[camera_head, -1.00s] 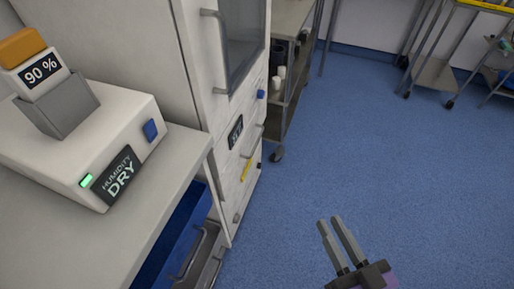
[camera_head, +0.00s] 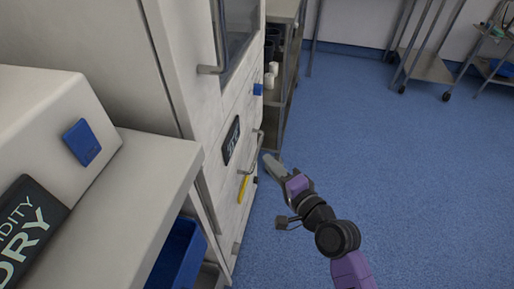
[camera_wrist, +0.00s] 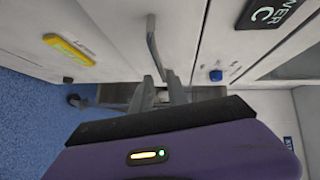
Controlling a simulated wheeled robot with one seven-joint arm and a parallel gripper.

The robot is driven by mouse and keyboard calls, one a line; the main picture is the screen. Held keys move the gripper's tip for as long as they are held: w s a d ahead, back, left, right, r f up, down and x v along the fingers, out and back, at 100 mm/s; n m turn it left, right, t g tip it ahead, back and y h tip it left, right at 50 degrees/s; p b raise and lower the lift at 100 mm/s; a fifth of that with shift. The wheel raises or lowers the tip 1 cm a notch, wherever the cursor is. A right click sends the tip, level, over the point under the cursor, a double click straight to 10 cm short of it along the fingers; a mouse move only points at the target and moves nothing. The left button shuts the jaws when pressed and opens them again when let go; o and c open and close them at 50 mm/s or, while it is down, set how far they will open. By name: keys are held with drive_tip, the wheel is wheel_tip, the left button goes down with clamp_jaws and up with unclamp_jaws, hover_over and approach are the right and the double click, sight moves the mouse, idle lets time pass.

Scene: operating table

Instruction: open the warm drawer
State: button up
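A white cabinet (camera_head: 190,60) with drawers stands at the left in the head view. One drawer front has a bar handle (camera_head: 257,152) beside a dark display (camera_head: 231,140) and a yellow label (camera_head: 243,189) too small to read. My gripper (camera_head: 269,163) is just right of this handle. In the wrist view the handle (camera_wrist: 152,45) runs towards my open fingers (camera_wrist: 161,82), which are apart with a gap between them. I cannot tell whether they touch it. The yellow label (camera_wrist: 70,50) is at the upper left there. The drawer front looks flush with the cabinet.
A blue knob (camera_head: 258,89) sticks out above the handle. A white counter (camera_head: 130,200) with a humidity device (camera_head: 45,110) is at near left, over an open blue drawer (camera_head: 178,255). A shelf cart (camera_head: 290,65) stands behind.

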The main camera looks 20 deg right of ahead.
sight(258, 149)
drive_tip(key=b+x, duration=0.1)
drive_tip(key=x, duration=0.6)
drive_tip(key=shift+w, duration=0.35)
clamp_jaws()
idle(1.1)
